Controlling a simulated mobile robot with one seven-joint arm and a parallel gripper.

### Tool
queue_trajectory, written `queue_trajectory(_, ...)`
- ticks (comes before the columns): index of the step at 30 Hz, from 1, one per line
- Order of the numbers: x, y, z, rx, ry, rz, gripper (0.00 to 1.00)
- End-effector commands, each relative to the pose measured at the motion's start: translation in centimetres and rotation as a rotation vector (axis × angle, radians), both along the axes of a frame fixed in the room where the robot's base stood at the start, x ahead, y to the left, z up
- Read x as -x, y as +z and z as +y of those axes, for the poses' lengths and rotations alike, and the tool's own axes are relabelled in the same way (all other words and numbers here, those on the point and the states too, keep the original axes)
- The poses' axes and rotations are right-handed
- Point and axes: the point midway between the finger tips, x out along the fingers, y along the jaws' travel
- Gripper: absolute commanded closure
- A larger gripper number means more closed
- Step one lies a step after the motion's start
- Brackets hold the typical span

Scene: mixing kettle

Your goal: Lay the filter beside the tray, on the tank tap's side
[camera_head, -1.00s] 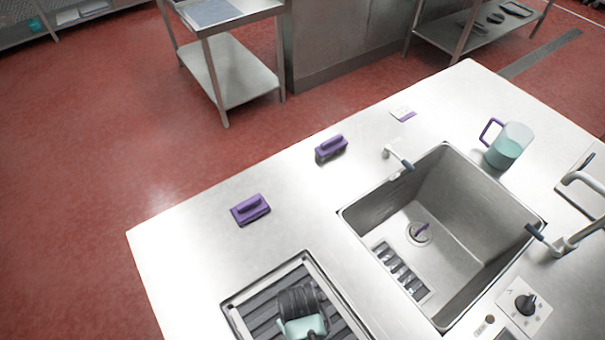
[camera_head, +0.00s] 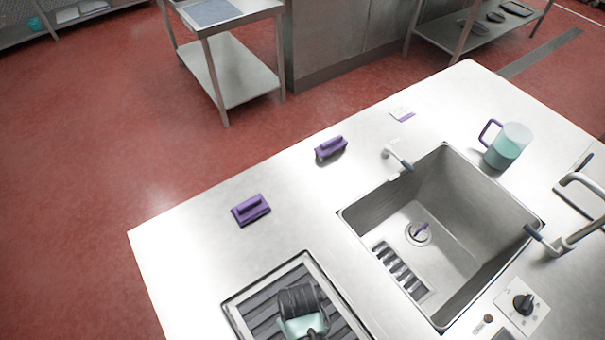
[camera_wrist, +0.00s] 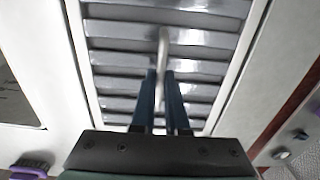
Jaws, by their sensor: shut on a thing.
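The filter (camera_head: 258,313) is a dark grey slatted metal panel at the bottom of the head view. It sits within the pale-edged frame of the tray (camera_head: 340,294); I cannot tell whether it is slightly raised. In the wrist view the slats of the filter (camera_wrist: 200,55) fill the middle. My gripper (camera_wrist: 161,78) is shut on its thin pale handle, which stands up between the blue fingers. In the head view my gripper (camera_head: 303,322) is over the filter, with its fingertips hidden. A small tap (camera_head: 397,157) stands at the sink's far-left rim, and a larger tap (camera_head: 575,235) at the right.
A deep sink (camera_head: 470,225) lies right of the tray. Two purple-handled scrubbers (camera_head: 251,209) (camera_head: 331,148), a small card (camera_head: 402,114) and a jug (camera_head: 509,145) stand on the steel counter. The counter is bare between the tray and the sink, and left of the tray.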

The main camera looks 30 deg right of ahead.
Motion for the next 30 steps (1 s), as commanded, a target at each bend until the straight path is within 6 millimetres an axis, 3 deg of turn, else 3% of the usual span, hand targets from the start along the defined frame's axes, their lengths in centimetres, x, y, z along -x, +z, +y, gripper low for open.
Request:
queue_trajectory(11, -0.1, 0.5, 0.0, 0.001, 0.000, -0.003, 1.00)
queue_trajectory(30, -0.1, 3.8, 0.0, 0.001, 0.000, -0.003, 1.00)
